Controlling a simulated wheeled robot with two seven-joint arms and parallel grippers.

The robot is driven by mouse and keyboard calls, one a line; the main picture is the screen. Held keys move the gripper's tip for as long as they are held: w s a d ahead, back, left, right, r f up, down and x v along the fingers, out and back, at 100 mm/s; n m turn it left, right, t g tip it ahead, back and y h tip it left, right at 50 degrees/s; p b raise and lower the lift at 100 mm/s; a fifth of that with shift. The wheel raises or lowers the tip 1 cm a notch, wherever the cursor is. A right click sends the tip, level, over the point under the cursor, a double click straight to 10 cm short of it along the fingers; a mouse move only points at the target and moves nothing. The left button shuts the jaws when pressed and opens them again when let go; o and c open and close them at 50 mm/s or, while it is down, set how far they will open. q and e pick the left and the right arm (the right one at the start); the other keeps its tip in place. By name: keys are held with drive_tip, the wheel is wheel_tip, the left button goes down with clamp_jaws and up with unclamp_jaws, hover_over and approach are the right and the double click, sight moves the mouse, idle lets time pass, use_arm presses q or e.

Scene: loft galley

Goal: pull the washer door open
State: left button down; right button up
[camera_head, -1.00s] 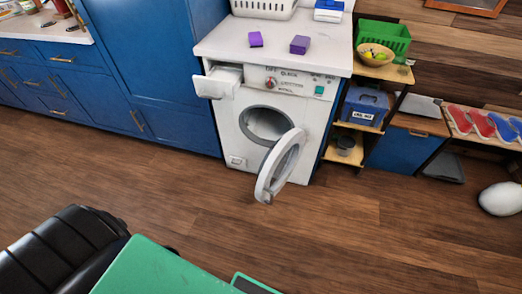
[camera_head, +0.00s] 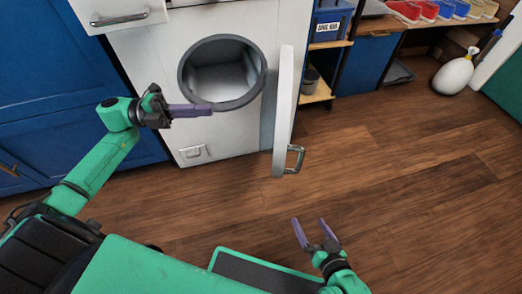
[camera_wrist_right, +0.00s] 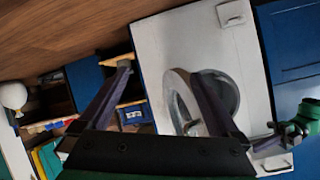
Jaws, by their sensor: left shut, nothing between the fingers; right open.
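The white washer (camera_head: 140,65) stands ahead with its round drum opening (camera_head: 222,70) uncovered. Its door (camera_head: 284,110) is swung out to the right and appears nearly edge-on, with a metal handle (camera_head: 295,158) on its lower part. My left gripper (camera_head: 210,110) is shut and empty, just in front of the lower left rim of the opening. My right gripper (camera_head: 308,222) is open and empty, below the door and apart from the handle. In the right wrist view, the door (camera_wrist_right: 179,103) shows beyond the open fingers, partly hidden by one.
The washer's detergent drawer (camera_head: 115,14) sticks out at the upper left. A blue cabinet (camera_head: 45,90) stands left of the washer, and shelves (camera_head: 318,92) stand to its right. The wooden floor (camera_head: 400,190) to the right is clear up to a white rounded object (camera_head: 453,76).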

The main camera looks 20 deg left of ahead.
use_arm(q)
drive_tip(key=s+d+m+g, duration=0.2)
drive_tip(key=b, duration=0.2)
approach(289, 114)
drive_tip(key=d+f, duration=0.1)
drive_tip(key=d, duration=0.3)
drive_tip(key=shift+f+n, duration=0.25)
drive_tip(key=shift+n, duration=0.05)
use_arm(e)
drive_tip(key=shift+w+a+f+t, duration=0.1)
drive_tip(key=shift+a+f+t, duration=0.1)
drive_tip(key=shift+f, duration=0.3)
drive_tip(key=shift+a+f+t, duration=0.1)
drive_tip(key=shift+f+t, duration=0.1)
drive_tip(key=shift+f, duration=0.25)
